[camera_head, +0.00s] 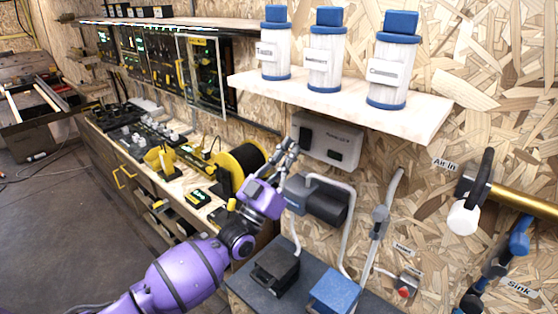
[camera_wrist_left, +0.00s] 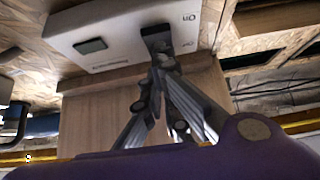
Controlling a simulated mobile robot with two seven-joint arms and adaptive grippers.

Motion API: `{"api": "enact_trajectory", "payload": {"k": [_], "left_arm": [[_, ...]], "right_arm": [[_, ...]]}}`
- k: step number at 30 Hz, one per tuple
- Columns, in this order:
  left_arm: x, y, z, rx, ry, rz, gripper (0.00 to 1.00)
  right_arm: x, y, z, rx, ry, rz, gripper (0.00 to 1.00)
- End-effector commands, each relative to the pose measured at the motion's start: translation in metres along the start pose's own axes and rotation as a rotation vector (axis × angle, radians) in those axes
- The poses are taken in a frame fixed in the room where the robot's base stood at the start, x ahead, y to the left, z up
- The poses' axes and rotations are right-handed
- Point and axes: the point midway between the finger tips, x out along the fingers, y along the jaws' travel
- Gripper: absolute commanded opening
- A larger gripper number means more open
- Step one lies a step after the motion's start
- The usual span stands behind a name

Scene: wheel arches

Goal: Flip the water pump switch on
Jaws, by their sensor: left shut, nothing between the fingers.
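A white switch box (camera_head: 345,133) is fixed to the wall under the shelf. In the left wrist view the white box (camera_wrist_left: 130,25) appears upside down, with a dark switch (camera_wrist_left: 156,36) beside the letters "On" and a second dark rectangle further left. Its other lettering is too blurred to read. My left gripper (camera_head: 292,147) is at the box's left end in the head view. In the left wrist view its closed fingertips (camera_wrist_left: 160,64) are right at the dark switch, and I cannot tell whether they touch it. Nothing is held. My right gripper is not in view.
A white shelf (camera_head: 335,102) with three blue-capped filter canisters is above the box. A dark pump-like unit (camera_head: 325,203) with pale hoses is below. A yellow cable reel (camera_head: 243,165) stands on the bench behind my left arm. A small red switch (camera_head: 404,292) is at lower right.

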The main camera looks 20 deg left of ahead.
Motion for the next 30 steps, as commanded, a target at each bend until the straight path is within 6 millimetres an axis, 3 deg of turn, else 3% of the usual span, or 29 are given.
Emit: {"api": "enact_trajectory", "payload": {"k": [14,17,22,23,30], "left_arm": [[0.005,0.000,0.006,0.000,0.001,0.000,0.00],[0.003,0.000,0.013,-0.002,0.013,-0.001,0.00],[0.000,0.000,0.030,-0.005,0.091,-0.005,0.00],[0.003,0.000,0.024,-0.003,0.086,-0.003,0.00],[0.007,0.000,0.016,0.000,0.092,-0.001,0.00]], "right_arm": [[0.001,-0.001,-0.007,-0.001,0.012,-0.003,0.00],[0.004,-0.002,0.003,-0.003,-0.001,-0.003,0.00],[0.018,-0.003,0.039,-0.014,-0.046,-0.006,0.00],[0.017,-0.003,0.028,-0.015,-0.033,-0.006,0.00],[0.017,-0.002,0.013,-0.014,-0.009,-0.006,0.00]]}}
